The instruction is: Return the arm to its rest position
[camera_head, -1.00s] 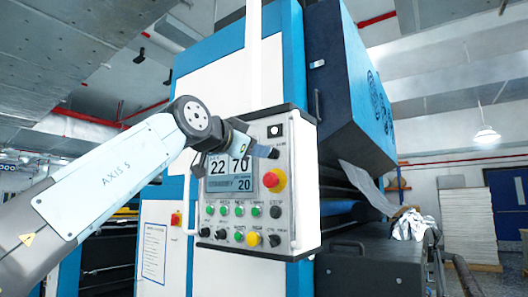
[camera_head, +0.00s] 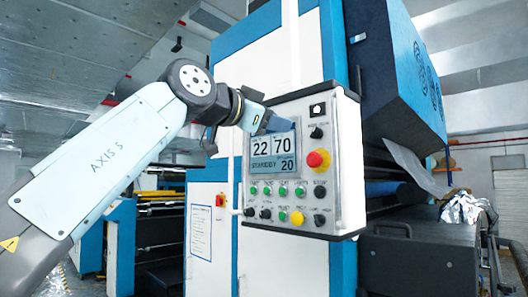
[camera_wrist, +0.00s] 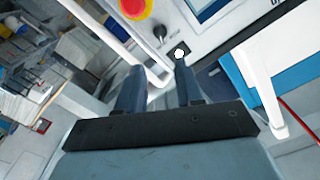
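My gripper (camera_head: 272,122) is in front of the upper left of the control panel (camera_head: 345,165), overlapping the corner of its screen. My arm reaches up from the lower left and bends at a round joint. In the wrist view my gripper (camera_wrist: 160,72) shows two dark fingers with a clear gap between them and nothing held. The panel's red knob with a yellow collar (camera_wrist: 135,6) is at the top of that view, beyond the fingertips. I cannot tell the exact distance between fingers and panel.
The blue and white machine (camera_head: 265,60) stands close behind the panel. A white rail (camera_wrist: 120,45) runs beside the fingers in the wrist view. A dark blue housing (camera_head: 395,70) overhangs the right side. Rollers and crumpled foil (camera_head: 462,207) lie below it. Open floor shows at lower left.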

